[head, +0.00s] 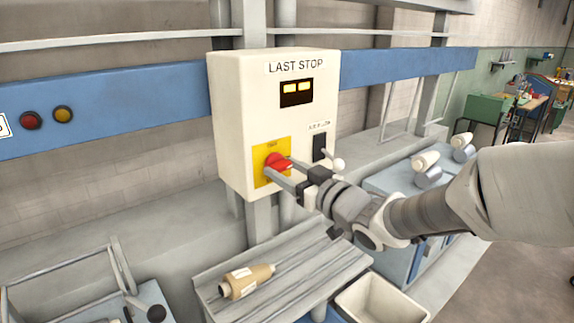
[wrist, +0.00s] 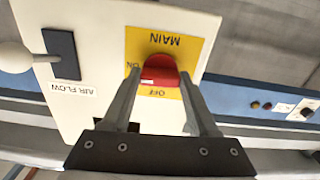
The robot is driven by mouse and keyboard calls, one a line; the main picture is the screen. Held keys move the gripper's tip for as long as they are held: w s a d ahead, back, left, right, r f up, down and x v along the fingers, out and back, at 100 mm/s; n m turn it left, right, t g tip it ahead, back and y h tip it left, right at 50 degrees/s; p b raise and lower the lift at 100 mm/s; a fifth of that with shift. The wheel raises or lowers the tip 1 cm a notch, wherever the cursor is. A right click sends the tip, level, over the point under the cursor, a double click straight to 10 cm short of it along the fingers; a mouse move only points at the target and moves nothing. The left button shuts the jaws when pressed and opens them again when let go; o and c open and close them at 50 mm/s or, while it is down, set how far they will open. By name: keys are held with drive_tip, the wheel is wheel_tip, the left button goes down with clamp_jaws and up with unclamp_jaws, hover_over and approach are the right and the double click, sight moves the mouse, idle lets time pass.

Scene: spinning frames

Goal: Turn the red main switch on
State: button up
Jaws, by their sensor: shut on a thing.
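The red main switch (head: 279,162) sits on a yellow plate (head: 264,180) low on the front of the cream control box (head: 228,140). My gripper (head: 279,168) reaches in from the right and is shut on the switch. In the wrist view, the red switch (wrist: 160,72) is between the two fingertips of my gripper (wrist: 161,82). That view is upside down: MAIN reads inverted on the yellow plate (wrist: 190,45), OFF is just below the switch and ON is to its left. I cannot tell exactly which mark the switch points at.
A black AIR FLOW lever plate (head: 319,147) with a pale knob (head: 338,163) is close beside my gripper. Below are a grey slatted shelf (head: 300,290) with a tan yarn cone (head: 246,281) and a cream bin (head: 372,302). A blue rail (head: 120,110) runs behind.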

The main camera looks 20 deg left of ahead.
drive_tip(key=shift+m, duration=0.5)
drive_tip(key=o, duration=1.4)
drive_tip(key=b+v, duration=0.1)
drive_tip(key=v, duration=1.6)
drive_tip(key=shift+s+d, duration=0.1)
drive_tip(key=shift+d, duration=0.1)
